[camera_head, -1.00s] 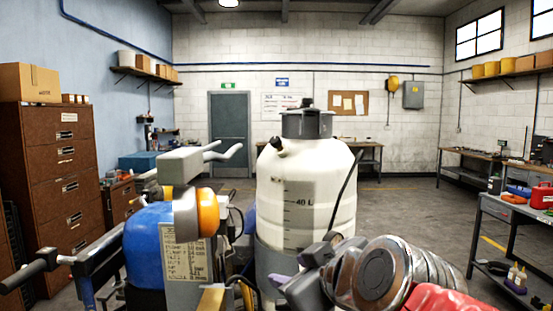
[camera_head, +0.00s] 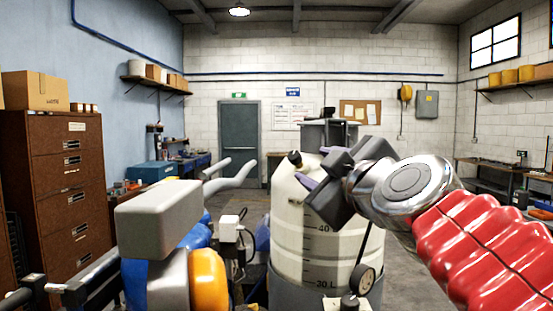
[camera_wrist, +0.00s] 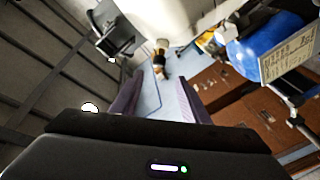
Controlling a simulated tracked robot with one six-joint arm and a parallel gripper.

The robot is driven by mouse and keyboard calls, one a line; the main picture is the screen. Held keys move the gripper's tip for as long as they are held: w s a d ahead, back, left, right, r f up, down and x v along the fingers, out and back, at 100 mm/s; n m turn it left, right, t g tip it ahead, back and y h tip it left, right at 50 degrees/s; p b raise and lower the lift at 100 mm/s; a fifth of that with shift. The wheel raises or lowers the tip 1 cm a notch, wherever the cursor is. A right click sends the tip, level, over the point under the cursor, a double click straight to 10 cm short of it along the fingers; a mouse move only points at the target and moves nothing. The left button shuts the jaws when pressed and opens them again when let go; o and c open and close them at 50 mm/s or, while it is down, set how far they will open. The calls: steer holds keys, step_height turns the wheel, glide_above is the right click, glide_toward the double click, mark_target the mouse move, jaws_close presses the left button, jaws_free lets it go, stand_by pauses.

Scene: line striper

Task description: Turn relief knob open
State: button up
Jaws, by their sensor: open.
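The large white tank (camera_head: 322,225) stands in front of me with volume marks on its side. A small black knob (camera_head: 295,159) with a yellowish base sticks out of its upper left shoulder; it looks like the relief knob. In the wrist view the knob (camera_wrist: 161,60) shows black and orange, against the white tank, just beyond the fingers. My gripper (camera_head: 311,170) is open and empty beside the tank's upper part, to the right of the knob and apart from it. Its purple-lined fingers (camera_wrist: 158,88) frame the space below the knob in the wrist view. The knob's turn position cannot be read.
A grey block (camera_head: 160,215) and a blue engine with an orange part (camera_head: 208,280) stand left of the tank. Grey handles (camera_head: 232,178) rise behind them. A brown cabinet (camera_head: 65,190) stands far left.

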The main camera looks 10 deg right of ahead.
mark_target(297, 159)
steer(key=shift+w+d, duration=0.1)
steer(key=shift+w+a, duration=0.2)
steer(key=shift+w, duration=2.05)
steer(key=shift+w+a, duration=0.25)
steer(key=shift+w, duration=2)
steer(key=shift+w+a, duration=0.2)
steer(key=shift+w, duration=2.05)
steer(key=shift+c, duration=0.5)
steer(key=c, duration=0.9)
